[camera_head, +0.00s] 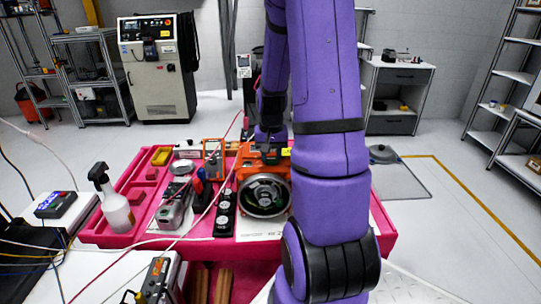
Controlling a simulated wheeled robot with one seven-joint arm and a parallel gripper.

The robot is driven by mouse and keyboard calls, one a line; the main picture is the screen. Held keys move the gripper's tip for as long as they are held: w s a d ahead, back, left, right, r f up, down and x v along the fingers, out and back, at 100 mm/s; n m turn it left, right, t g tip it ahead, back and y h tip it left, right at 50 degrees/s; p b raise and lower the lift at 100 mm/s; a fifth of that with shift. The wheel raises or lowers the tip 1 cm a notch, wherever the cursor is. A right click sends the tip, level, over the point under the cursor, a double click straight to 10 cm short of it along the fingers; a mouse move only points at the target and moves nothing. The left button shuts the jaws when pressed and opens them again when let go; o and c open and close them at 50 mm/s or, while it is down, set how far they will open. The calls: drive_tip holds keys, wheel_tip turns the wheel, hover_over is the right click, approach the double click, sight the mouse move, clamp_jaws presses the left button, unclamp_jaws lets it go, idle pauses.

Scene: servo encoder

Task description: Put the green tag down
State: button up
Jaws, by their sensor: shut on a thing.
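My gripper (268,134) is small and dark in the head view, low over the top of an orange motor unit (273,165) on the pink bench. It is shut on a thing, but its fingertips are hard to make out. A small yellow-green patch (286,152), which looks like the green tag, shows just right of the fingers at the top of the orange unit. Whether it touches the unit cannot be told. The orange unit has a round, dark, open face with a metal ring. My purple arm hides the area to the right.
Thin cables cross the left side.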

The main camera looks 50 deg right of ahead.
sight(271, 158)
drive_tip(key=shift+f, duration=0.15)
drive_tip(key=o, duration=0.9)
wheel_tip(271, 158, up, 11)
drive_tip(key=s+a+r+n+t, duration=0.1)
drive_tip(key=a+r+n, duration=0.1)
drive_tip(key=a+r, duration=0.4)
drive_tip(key=s+a+r+n+t, duration=0.15)
drive_tip(key=a+r, duration=0.25)
drive_tip(key=a, duration=0.5)
drive_tip(key=shift+s+a+r+n+t, duration=0.45)
drive_tip(key=shift+s+a+r+n, duration=0.5)
drive_tip(key=shift+s+a, duration=0.9)
drive_tip(key=shift+s+a+r+n+t, duration=0.5)
drive_tip(key=shift+s+a+n, duration=0.8)
drive_tip(key=shift+a, duration=0.9)
drive_tip(key=shift+s+a+r+n+t, duration=0.4)
drive_tip(key=shift+s+a+r+n, duration=0.5)
drive_tip(key=shift+s+a, duration=0.95)
drive_tip(key=shift+w+a+f, duration=0.15)
drive_tip(key=shift+w+a, duration=0.05)
drive_tip(key=shift+w, duration=0.05)
